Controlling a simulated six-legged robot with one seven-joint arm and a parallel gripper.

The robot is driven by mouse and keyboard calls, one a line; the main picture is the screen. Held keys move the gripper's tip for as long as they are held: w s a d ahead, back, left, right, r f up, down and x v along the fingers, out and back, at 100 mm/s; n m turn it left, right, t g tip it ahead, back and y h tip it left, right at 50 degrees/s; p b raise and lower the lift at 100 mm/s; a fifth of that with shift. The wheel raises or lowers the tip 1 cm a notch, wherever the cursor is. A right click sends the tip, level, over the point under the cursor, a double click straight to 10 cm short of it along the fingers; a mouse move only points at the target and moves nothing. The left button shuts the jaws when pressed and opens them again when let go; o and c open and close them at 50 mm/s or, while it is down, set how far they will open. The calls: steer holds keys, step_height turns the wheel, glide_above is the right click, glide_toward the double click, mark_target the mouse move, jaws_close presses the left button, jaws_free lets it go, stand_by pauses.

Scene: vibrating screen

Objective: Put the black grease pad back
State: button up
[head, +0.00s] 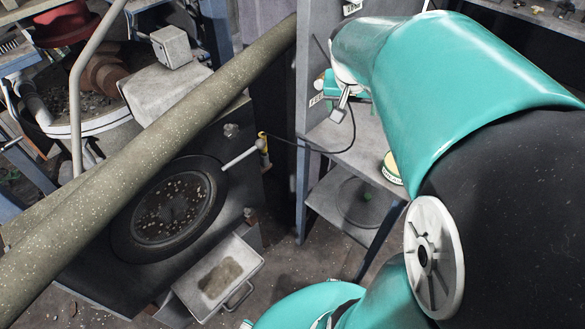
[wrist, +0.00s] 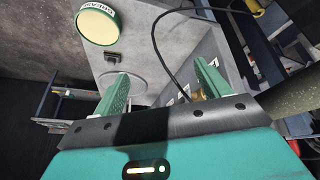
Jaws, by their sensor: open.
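In the wrist view my gripper (wrist: 162,84) is open, its two green fingers wide apart with nothing held between them. A grease can (wrist: 98,24) with a pale yellow top and green label stands on the grey shelf beyond the fingers; it also shows in the head view (head: 392,168), partly behind my arm. A small black block (wrist: 112,57) lies on the shelf beside the can. It may be the black grease pad, but it is too small to be sure. A round grey disc outline (wrist: 122,82) is partly behind the left finger. In the head view my arm hides most of the gripper.
A black cable (head: 325,151) hangs over the shelf (head: 360,150) and crosses the wrist view. A thick speckled pipe (head: 150,145) runs across the head view. A machine with a round dark window (head: 170,208) and a pulled-out tray (head: 218,278) stands left. Floor shows between.

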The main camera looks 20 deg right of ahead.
steer(key=s+a+n+t+y, duration=0.1)
steer(key=s+a+n+y, duration=0.1)
steer(key=s+a, duration=0.4)
steer(key=s+a+r+n+t+y, duration=0.1)
steer(key=s+a+n, duration=0.4)
steer(key=a, duration=0.9)
steer(key=shift+s+a+r+y, duration=0.2)
steer(key=shift+s+y, duration=0.2)
steer(key=shift+s, duration=0.5)
